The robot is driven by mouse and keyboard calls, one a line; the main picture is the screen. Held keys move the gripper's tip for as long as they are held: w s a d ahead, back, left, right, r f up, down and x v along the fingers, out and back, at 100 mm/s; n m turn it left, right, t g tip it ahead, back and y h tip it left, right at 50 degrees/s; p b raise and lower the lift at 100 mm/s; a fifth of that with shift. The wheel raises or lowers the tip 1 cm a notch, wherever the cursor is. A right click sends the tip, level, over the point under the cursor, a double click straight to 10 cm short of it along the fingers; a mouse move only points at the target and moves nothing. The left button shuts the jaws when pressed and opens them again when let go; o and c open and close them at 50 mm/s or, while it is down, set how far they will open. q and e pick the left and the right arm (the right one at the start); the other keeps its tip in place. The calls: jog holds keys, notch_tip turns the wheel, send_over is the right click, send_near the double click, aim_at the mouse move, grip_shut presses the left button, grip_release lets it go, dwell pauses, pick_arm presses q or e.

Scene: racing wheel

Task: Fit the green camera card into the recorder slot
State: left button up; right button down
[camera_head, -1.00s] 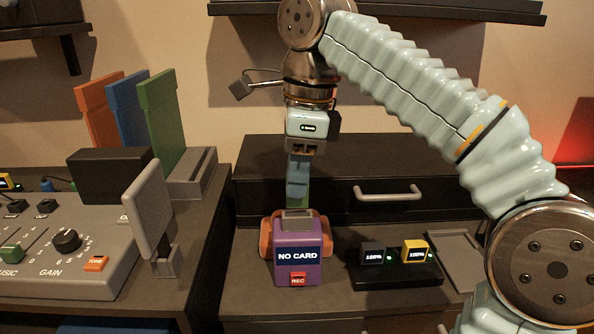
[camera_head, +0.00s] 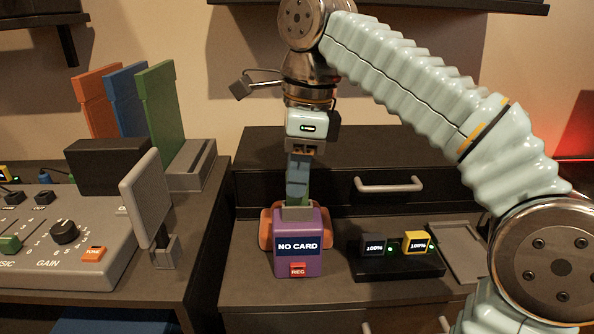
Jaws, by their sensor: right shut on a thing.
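The purple recorder (camera_head: 312,262) stands upright on the right-hand cabinet top, and its screen reads "NO CARD" above a red REC button. My right gripper (camera_head: 298,180) points straight down above the recorder, shut on a small green card (camera_head: 303,192). Only part of the card shows between the fingers and the recorder's grey top slot (camera_head: 299,212). The card's lower end is at or just behind the slot; I cannot tell whether it has entered. My left gripper is not in view.
A black charger (camera_head: 398,265) with two batteries reading 100% sits right of the recorder, beside a grey tray (camera_head: 462,252). At left are a mixing console (camera_head: 60,235), a grey upright panel (camera_head: 146,198) and orange, blue and green tall panels (camera_head: 160,115). A drawer handle (camera_head: 388,184) is behind.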

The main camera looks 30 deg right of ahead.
jog(key=shift+f+b, duration=0.6)
jog(key=shift+f, duration=0.45)
jog(key=c, duration=0.9)
grip_release()
jog(key=shift+c, duration=0.2)
jog(key=shift+r, duration=0.25)
jog(key=r+p, duration=0.1)
jog(key=r, duration=0.1)
jog(key=r+p, duration=0.1)
jog(key=r, duration=0.1)
jog(key=r+p, duration=0.1)
jog(key=r, duration=0.2)
jog(key=shift+s+d+p, duration=0.25)
jog(key=shift+d+p, duration=0.05)
jog(key=shift+d, duration=0.05)
